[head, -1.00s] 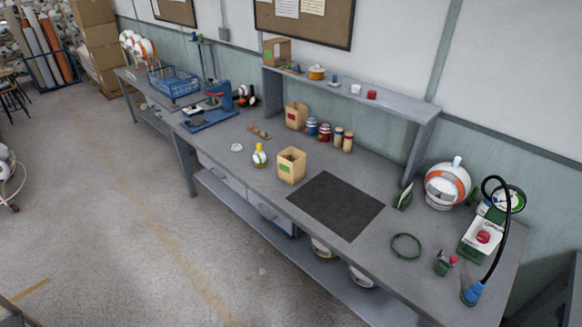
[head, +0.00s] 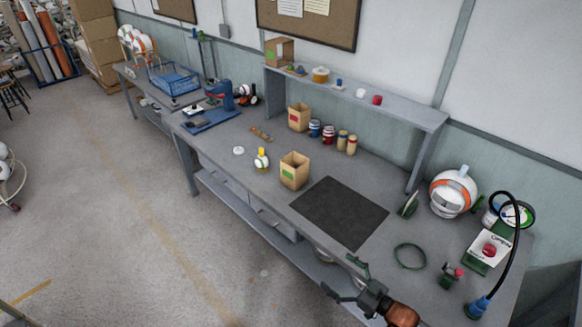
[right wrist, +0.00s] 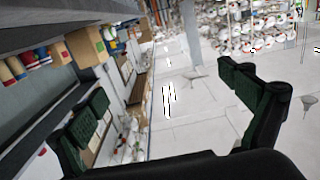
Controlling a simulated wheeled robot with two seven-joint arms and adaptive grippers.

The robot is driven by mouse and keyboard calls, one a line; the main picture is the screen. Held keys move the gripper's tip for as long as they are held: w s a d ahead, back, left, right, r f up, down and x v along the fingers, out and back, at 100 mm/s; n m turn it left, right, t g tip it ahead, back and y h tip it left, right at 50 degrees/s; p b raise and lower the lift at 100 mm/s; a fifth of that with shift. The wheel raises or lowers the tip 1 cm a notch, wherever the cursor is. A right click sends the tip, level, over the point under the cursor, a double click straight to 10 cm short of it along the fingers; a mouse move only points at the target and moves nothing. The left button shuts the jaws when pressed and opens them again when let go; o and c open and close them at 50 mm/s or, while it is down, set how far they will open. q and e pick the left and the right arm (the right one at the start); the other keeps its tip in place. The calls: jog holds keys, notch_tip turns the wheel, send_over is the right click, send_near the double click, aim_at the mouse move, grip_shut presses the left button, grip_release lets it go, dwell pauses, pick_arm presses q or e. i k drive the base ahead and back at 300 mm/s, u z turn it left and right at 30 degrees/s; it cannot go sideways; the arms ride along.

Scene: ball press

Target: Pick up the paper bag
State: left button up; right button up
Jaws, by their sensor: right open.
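An open-topped paper bag (head: 295,172) with a green label stands upright on the workbench, left of the black mat. A second paper bag (head: 298,117) with a red label stands farther back, near the shelf. My right gripper (head: 345,279) is at the bench's front edge in the head view, below the mat, open and apart from both bags. Its two dark green fingers spread wide with nothing between them in the right wrist view (right wrist: 165,98). My left gripper is not in view.
The black mat (head: 339,212) is bare. A yellow-capped bottle (head: 261,160) stands just left of the green-label bag. Several jars (head: 328,134) stand behind it. The raised shelf (head: 410,108) runs along the back.

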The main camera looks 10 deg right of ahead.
aim_at(293, 179)
jog(key=i, duration=1.75)
